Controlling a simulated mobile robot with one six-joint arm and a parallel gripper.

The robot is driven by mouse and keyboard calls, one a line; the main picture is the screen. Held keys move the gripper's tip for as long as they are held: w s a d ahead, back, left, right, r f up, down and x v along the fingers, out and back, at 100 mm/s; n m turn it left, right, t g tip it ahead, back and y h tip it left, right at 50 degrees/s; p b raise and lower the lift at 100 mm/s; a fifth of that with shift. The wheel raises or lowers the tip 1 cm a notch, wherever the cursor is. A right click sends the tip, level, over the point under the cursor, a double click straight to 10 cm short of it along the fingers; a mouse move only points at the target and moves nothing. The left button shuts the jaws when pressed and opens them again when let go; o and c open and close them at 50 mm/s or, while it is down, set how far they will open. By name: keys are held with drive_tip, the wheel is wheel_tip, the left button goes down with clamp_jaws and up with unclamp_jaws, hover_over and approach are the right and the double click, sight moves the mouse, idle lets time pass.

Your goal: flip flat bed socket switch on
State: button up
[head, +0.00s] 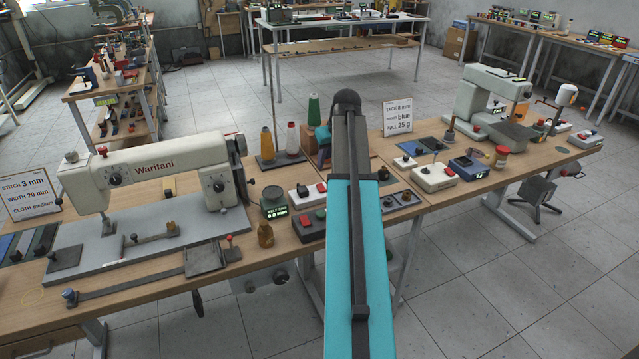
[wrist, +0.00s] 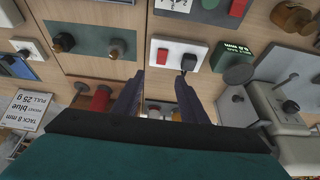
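In the wrist view a white socket plate (wrist: 176,52) carries a red switch (wrist: 162,57) and a black plug (wrist: 188,62). I cannot tell the switch's on or off position. The socket plate also shows in the head view (head: 307,196), on the table right of the cream flat bed sewing machine (head: 150,165). My gripper (wrist: 158,90) is open and empty, its two dark fingers apart on either side below the plate in the wrist view. The fingers look clear of the switch.
A grey plate with knobs (head: 400,200) lies to the right. Another sewing machine (head: 490,100) stands farther right.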

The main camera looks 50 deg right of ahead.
drive_tip(key=shift+w+a+f, duration=0.1)
drive_tip(key=shift+w+f, duration=0.05)
drive_tip(key=p, duration=0.2)
approach(321, 187)
drive_tip(key=shift+x, duration=3.5)
clamp_jaws()
